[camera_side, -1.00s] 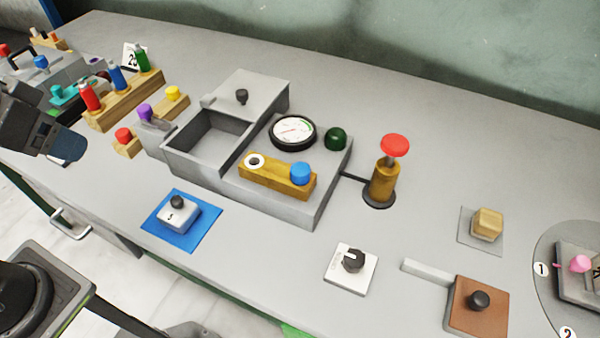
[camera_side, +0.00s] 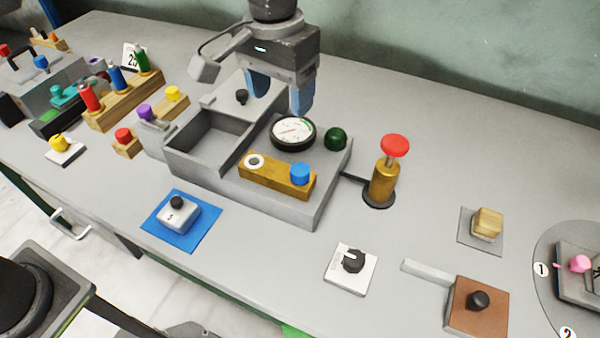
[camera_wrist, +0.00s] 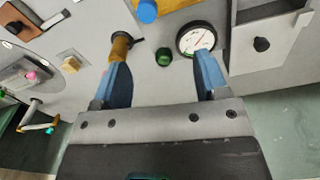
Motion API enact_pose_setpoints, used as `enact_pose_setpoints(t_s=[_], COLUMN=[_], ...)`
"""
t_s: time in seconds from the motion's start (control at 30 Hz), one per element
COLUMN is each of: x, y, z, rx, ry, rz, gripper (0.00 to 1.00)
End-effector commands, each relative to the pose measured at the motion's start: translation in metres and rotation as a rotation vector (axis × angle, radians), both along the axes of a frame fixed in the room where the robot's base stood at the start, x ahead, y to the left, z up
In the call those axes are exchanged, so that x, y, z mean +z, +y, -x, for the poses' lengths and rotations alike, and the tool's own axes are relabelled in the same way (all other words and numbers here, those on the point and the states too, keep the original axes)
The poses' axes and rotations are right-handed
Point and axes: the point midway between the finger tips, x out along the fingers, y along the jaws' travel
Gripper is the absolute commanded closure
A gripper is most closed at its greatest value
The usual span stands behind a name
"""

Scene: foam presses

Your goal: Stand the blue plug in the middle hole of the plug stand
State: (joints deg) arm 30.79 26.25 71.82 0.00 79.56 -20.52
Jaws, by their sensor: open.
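The wooden plug stand (camera_side: 126,107) is at the upper left in the side view. A blue plug (camera_side: 117,78) stands upright in its middle place, between a red plug (camera_side: 90,97) and a green plug (camera_side: 141,60). The blue plug's lower end is hidden in the wood. My gripper (camera_side: 279,92) is open and empty, well to the right of the stand, above the grey press by the round gauge. In the wrist view my gripper's blue fingers (camera_wrist: 163,62) are spread apart, with nothing held between them. The stand is not in the wrist view.
A brass block with a blue knob (camera_side: 300,173) lies on the press near the gauge (camera_side: 293,132) and green dome (camera_side: 335,138). A red-topped plunger (camera_side: 384,180) stands to the right. A yellow knob (camera_side: 59,143) is at the left.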

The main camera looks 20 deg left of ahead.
Motion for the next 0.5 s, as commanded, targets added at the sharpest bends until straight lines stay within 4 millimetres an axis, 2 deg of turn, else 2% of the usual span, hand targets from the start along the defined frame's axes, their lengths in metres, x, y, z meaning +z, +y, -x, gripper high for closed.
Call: enact_pose_setpoints(t_s=[0.03,0.17,0.33,0.5], x=[-0.008,-0.018,-0.036,-0.07], y=[-0.013,-0.03,-0.033,-0.032], z=[-0.002,-0.004,-0.004,-0.004], rx=[-0.01,-0.016,-0.017,-0.016], ry=[0.014,0.033,0.039,0.04], rz=[-0.008,-0.02,-0.024,-0.024], gripper=[0.33,0.33,0.33,0.33])
